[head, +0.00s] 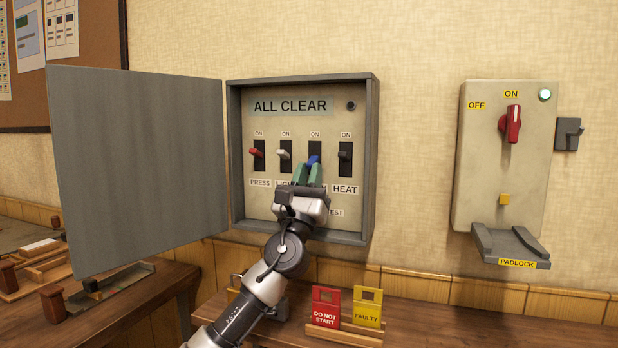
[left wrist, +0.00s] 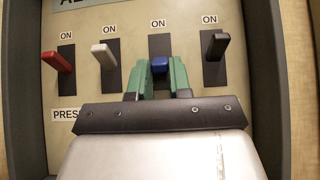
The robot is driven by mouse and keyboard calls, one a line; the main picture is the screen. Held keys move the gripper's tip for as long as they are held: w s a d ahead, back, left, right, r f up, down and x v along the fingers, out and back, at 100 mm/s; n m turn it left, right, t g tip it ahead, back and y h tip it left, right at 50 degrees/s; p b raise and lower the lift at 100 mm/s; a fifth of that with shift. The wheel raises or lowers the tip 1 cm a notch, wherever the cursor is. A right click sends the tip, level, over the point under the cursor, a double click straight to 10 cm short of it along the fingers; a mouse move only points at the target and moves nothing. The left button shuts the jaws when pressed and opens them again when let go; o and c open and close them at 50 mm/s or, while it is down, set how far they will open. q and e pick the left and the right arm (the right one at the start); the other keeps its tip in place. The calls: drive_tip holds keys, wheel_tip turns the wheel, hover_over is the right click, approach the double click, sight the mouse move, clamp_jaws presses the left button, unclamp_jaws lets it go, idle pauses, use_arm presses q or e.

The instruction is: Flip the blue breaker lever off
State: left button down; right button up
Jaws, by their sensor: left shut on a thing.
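The blue breaker lever (head: 313,160) is the third of the levers in the open breaker box (head: 371,150). It also shows in the left wrist view (left wrist: 159,66), between the green fingers of my left gripper (left wrist: 161,80). My left gripper (head: 309,172) is shut on the blue lever, with a finger on each side. The ON label shows above the lever's slot. The label below it is mostly hidden by the gripper. My right gripper is in neither view.
A red lever (head: 256,152), a white lever (head: 283,154) and a dark lever (head: 345,155) flank the blue one. The box door (head: 140,160) stands open at left. A switch panel (head: 470,150) hangs at right. Red (head: 326,299) and yellow tags (head: 368,305) stand below.

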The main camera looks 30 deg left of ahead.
use_arm(q)
drive_tip(key=shift+h, duration=0.3)
drive_tip(key=c, duration=1)
unclamp_jaws()
drive_tip(key=shift+c, duration=0.2)
drive_tip(key=b+v, duration=0.1)
drive_tip(key=v, duration=1)
drive_tip(key=shift+b, duration=0.4)
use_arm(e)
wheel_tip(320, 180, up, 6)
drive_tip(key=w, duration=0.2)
use_arm(q)
drive_tip(key=shift+w, duration=0.15)
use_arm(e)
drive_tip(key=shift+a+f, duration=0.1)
